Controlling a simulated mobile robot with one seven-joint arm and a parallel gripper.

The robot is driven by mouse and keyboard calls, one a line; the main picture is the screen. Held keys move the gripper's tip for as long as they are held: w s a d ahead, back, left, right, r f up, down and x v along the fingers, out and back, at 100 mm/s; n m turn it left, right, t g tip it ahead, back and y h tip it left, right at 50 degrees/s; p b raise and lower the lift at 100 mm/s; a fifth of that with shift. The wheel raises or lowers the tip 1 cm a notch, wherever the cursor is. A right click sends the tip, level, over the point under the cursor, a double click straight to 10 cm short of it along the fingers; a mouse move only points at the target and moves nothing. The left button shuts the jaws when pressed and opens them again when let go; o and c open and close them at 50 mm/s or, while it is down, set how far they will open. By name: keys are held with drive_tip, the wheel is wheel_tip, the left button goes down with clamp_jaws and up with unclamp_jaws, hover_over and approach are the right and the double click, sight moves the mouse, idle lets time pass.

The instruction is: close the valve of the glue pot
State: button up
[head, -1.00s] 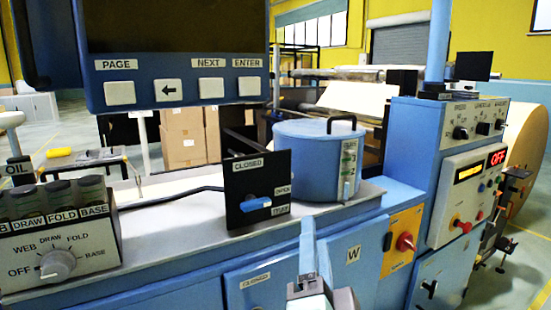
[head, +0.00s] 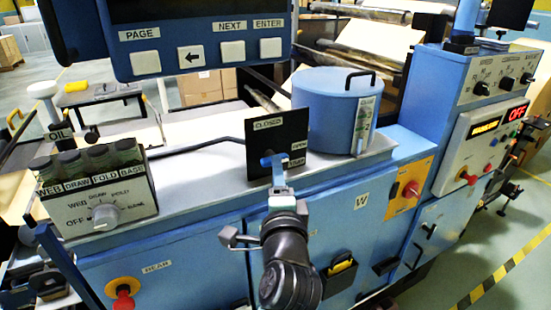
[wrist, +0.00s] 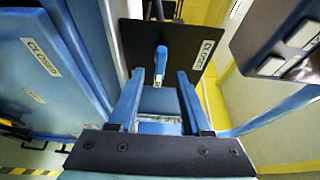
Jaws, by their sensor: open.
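The glue pot (head: 335,112) is a blue drum with a black lid handle, standing on the machine's grey ledge. In front of it is a black valve plate (head: 262,143), labelled CLOSED at the top and OPEN at the right. In the wrist view, the valve's blue lever (wrist: 161,62) stands out in front of the plate (wrist: 185,38). My gripper (head: 276,168) is at the plate's lower part and partly hides the lever in the head view. In the wrist view, my gripper (wrist: 160,75) is open, one finger each side of the lever, with gaps visible.
A blue button panel (head: 200,45) hangs above left of the plate. A selector box (head: 92,195) with a grey knob stands left on the ledge. Red knobs (head: 410,188) sit on the machine front.

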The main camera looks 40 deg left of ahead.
drive_tip(key=x, duration=0.4)
drive_tip(key=shift+p, duration=0.35)
clamp_jaws()
